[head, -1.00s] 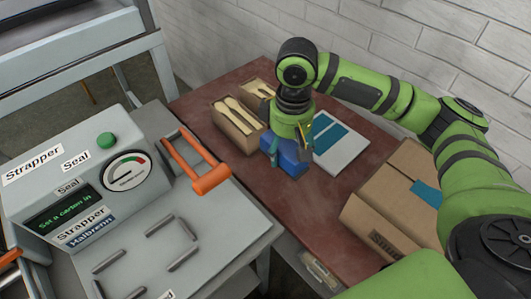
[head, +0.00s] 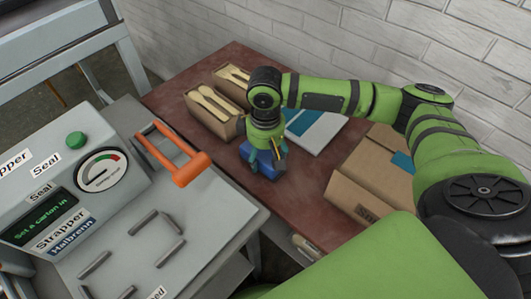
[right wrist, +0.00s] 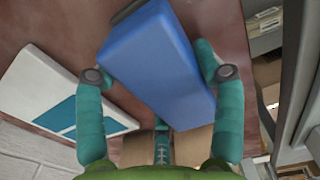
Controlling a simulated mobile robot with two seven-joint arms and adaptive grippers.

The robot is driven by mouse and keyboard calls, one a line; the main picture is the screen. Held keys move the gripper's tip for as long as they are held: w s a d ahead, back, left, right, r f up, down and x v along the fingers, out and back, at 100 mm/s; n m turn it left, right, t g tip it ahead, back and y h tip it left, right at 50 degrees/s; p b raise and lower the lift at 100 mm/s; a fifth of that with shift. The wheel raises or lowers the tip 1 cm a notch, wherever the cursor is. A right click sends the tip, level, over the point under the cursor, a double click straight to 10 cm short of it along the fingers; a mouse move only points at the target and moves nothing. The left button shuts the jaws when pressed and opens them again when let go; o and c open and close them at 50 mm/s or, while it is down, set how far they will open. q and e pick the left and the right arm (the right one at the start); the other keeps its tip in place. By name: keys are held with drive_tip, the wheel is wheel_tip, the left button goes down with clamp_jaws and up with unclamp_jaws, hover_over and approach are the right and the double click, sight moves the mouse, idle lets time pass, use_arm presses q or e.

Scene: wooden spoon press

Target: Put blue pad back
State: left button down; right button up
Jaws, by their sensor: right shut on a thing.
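The blue pad (head: 265,170) is a plain blue block, low over the red-brown table and to the right of the spoon cartons. I cannot tell whether it touches the tabletop. My right gripper (head: 263,157) points down and is shut on the pad, and its wrist hides part of it in the head view. In the right wrist view the pad (right wrist: 158,65) lies slanted between the two teal fingers of the right gripper (right wrist: 159,75). My left gripper is not in view.
Open cartons of wooden spoons (head: 213,112) stand left of the pad. A white-and-blue flat box (head: 318,135) lies behind it to the right. A larger cardboard box (head: 350,196) stands right. The grey strapper machine (head: 70,190) with an orange handle (head: 190,168) is at left.

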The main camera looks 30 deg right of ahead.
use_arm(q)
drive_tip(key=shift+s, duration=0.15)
use_arm(e)
drive_tip(key=o, duration=1)
drive_tip(key=shift+f, duration=0.1)
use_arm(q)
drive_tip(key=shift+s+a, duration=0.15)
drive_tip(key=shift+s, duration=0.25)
use_arm(e)
wheel_tip(320, 180, up, 12)
drive_tip(key=shift+r+p, duration=0.2)
drive_tip(key=shift+p, duration=0.3)
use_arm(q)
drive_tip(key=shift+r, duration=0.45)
